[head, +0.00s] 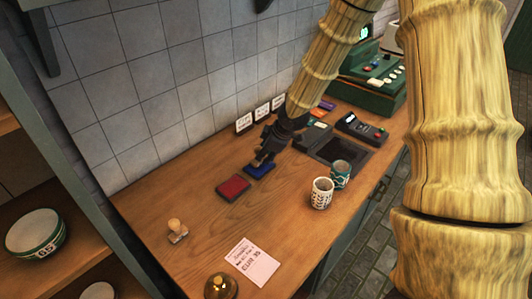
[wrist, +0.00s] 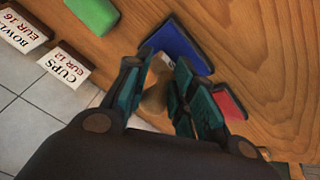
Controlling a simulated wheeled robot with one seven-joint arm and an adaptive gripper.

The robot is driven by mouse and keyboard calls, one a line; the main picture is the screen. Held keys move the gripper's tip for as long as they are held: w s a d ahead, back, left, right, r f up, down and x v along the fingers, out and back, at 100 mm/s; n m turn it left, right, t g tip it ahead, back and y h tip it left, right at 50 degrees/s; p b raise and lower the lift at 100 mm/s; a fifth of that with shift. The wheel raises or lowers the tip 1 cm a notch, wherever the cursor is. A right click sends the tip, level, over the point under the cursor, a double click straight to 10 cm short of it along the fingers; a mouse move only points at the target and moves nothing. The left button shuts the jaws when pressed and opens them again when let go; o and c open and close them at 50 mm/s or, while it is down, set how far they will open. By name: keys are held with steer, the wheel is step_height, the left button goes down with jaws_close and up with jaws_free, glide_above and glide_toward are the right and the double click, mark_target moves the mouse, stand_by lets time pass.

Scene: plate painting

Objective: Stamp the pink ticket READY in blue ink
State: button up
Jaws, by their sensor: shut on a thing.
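The pink ticket (head: 252,262) lies flat on the wooden counter, near the front, with dark print on it. The blue ink pad (head: 259,170) lies further back, and also shows in the wrist view (wrist: 180,46). My gripper (head: 264,158) is over the blue pad, fingers pointing down. In the wrist view my gripper (wrist: 162,68) is shut on a tan wooden stamp (wrist: 155,95), mostly hidden between the fingers. I cannot tell whether the stamp touches the pad, nor read its face. Another wooden stamp (head: 177,229) stands on the counter at the left.
A red ink pad (head: 233,188) lies beside the blue one. A brass bell (head: 220,287) is near the ticket. Two cups (head: 321,193) stand at the right, near a card reader (head: 361,128) and a green cash register (head: 370,80). Price cards (head: 244,122) line the wall.

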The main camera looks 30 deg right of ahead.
steer(key=shift+s+f, duration=0.1)
steer(key=shift+f, duration=0.45)
stand_by(2.5)
steer(key=shift+r, duration=0.15)
step_height(320, 180, up, 7)
steer(key=p, duration=0.6)
steer(key=shift+p, duration=0.3)
stand_by(0.3)
